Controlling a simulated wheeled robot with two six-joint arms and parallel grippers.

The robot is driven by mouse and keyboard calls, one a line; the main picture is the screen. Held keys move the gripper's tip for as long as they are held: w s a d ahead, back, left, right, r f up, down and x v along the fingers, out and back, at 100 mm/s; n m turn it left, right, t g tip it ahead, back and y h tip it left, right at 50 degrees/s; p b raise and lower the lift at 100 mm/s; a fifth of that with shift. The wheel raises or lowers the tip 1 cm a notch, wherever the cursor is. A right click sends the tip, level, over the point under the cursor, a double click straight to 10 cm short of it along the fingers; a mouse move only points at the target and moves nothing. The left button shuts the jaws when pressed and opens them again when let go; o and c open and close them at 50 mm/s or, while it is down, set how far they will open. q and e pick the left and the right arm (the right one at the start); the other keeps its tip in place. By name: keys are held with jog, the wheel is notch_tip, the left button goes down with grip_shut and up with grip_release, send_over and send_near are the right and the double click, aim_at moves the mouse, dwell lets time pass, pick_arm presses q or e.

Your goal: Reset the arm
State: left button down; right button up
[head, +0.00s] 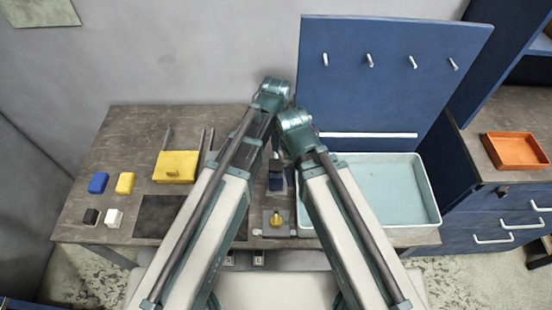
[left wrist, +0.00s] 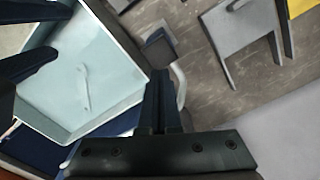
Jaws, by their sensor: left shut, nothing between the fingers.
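My left gripper (head: 276,180) hangs below the bent left arm over the middle of the table; its fingers also show in the left wrist view (left wrist: 160,105). They are together and hold nothing. My right arm (head: 335,220) reaches up beside the left one, across the tray's left part. My right gripper is not clear in the head view. Dark finger-like shapes at the left edge of the left wrist view may belong to it. A thin pale piece (left wrist: 83,88) lies in the light blue tray (left wrist: 130,45).
The tray (head: 432,205) stands at the table's right, before a blue pegboard (head: 390,95). A yellow block (head: 177,167) and several small blocks lie at the left. A plate with a yellow knob (head: 277,220) sits near the front. An orange tray (head: 515,151) stands on the right cabinet.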

pick_arm(q)
jog(key=s+a+f+n+b, duration=0.1)
jog(key=s+a+f+b, duration=0.2)
jog(key=s, duration=0.2)
jog(key=s+a+f+n+y+b, duration=0.1)
jog(key=s+a+f+b, duration=0.2)
jog(key=s, duration=0.3)
jog(key=shift+f+b, duration=0.35)
jog(key=shift+b, duration=0.15)
dwell(1.6)
